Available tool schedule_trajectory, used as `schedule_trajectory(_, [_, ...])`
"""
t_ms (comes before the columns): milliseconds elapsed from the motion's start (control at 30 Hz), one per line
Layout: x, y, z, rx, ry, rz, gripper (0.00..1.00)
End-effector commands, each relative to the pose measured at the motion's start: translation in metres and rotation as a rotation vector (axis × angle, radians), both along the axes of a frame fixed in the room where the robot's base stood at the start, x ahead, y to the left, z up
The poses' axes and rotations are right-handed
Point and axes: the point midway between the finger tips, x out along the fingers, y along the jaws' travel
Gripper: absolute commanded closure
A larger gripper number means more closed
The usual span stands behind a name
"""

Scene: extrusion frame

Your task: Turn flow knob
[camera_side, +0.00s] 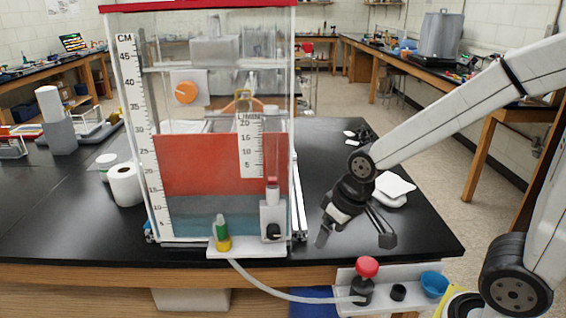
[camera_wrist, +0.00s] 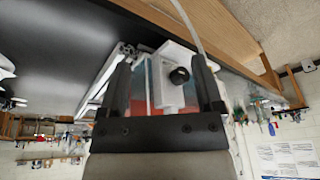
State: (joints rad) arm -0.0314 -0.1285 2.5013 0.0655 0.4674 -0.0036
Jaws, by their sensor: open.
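The black flow knob (camera_side: 273,231) sits on the white block at the foot of the flow meter (camera_side: 251,147), at the front right of the clear tank. In the wrist view the black knob (camera_wrist: 180,75) shows between my fingers, nearer the right one. My gripper (camera_side: 355,238) is open and empty, to the right of the knob and apart from it, with its fingers pointing down. In the wrist view my gripper (camera_wrist: 160,68) frames the white block from both sides. I cannot tell the exact distance to the knob.
The clear tank (camera_side: 220,195) holds red and bluish layers. A green and yellow fitting (camera_side: 222,236) stands left of the knob, with a pale hose (camera_side: 285,295) running to a red-topped valve (camera_side: 366,268). White pieces (camera_side: 394,187) lie behind my gripper.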

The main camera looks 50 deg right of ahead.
Motion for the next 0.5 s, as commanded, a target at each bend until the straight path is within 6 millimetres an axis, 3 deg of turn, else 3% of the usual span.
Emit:
schedule_trajectory(267, [0.029,0.024,-0.002,0.068,-0.115,-0.032,0.16])
schedule_trajectory(500, [0.068,0.055,-0.002,0.147,-0.283,-0.110,0.16])
